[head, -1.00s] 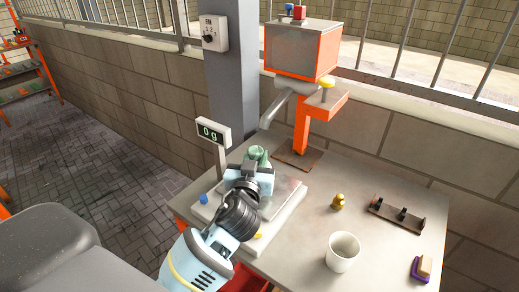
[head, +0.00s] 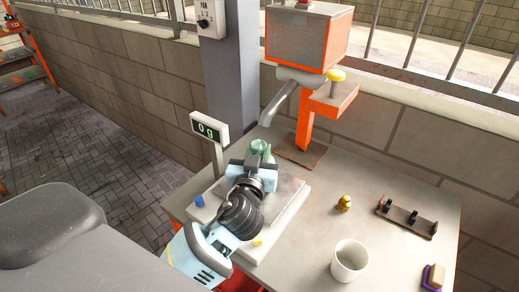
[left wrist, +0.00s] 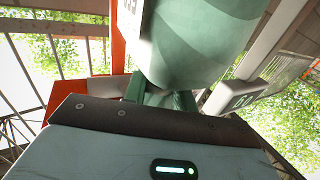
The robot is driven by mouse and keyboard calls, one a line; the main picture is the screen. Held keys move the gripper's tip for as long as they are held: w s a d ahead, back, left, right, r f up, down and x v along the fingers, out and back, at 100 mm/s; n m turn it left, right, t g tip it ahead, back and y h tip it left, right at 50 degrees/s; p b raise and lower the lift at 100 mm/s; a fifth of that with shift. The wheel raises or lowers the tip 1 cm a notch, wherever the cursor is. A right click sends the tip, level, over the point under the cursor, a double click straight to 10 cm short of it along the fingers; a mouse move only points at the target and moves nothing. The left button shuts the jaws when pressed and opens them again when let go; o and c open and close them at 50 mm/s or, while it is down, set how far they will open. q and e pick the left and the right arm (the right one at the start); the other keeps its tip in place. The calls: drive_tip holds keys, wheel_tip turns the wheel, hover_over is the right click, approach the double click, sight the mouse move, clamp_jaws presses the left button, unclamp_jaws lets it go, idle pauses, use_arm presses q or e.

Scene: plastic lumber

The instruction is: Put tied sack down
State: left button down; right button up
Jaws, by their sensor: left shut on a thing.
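The tied sack (head: 262,148) is pale green and mostly hidden behind my left gripper in the head view. In the left wrist view the sack (left wrist: 200,40) fills the upper middle, with its gathered neck between the fingers. My left gripper (head: 256,165) is shut on the sack and holds it over the back of the scale (head: 287,192). I cannot tell whether the sack touches the scale plate. My right gripper is not in view.
An orange dispenser (head: 306,40) with a grey spout stands behind the scale. A white cup (head: 349,262), a brass weight (head: 343,203), a dark rack (head: 407,219) and a purple-and-tan block (head: 433,277) sit on the right. The table's middle is clear.

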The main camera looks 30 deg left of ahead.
use_arm(q)
drive_tip(key=c, duration=1.6)
unclamp_jaws()
drive_tip(key=shift+w+f, duration=0.15)
drive_tip(key=shift+f, duration=0.1)
drive_tip(key=o, duration=0.5)
drive_tip(key=shift+r, duration=0.1)
